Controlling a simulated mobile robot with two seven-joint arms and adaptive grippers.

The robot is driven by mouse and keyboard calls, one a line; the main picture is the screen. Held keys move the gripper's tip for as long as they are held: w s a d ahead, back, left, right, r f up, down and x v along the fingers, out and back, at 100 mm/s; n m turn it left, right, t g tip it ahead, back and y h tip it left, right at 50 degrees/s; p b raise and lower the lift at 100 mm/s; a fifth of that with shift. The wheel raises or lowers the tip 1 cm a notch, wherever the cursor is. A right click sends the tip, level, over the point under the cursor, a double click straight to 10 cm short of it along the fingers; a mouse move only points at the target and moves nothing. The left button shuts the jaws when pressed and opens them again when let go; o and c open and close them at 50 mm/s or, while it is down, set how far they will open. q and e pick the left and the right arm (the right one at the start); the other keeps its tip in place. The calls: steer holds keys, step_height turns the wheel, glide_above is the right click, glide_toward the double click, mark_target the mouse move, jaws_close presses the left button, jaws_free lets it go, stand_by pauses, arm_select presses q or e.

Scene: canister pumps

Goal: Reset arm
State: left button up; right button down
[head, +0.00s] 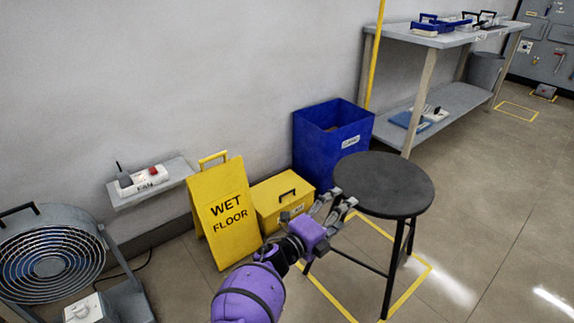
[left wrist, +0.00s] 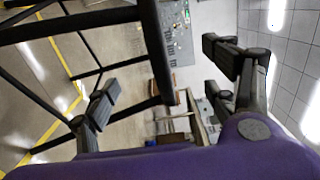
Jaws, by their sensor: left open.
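My left gripper (head: 336,205) is open and empty, with its purple arm coming up from the bottom of the head view. It is at the left edge of the round black stool (head: 384,182), in front of the seat in the picture. In the left wrist view the two fingers of my left gripper (left wrist: 165,88) are spread wide, with the stool's black legs and bars (left wrist: 72,27) beyond them and nothing held between. Whether the fingers touch the stool is unclear. My right gripper is not in view.
A yellow wet floor sign (head: 224,212), a yellow box (head: 280,203) and a blue bin (head: 330,142) stand along the wall. A workbench (head: 445,38) is at back right. Right-hand floor is clear.

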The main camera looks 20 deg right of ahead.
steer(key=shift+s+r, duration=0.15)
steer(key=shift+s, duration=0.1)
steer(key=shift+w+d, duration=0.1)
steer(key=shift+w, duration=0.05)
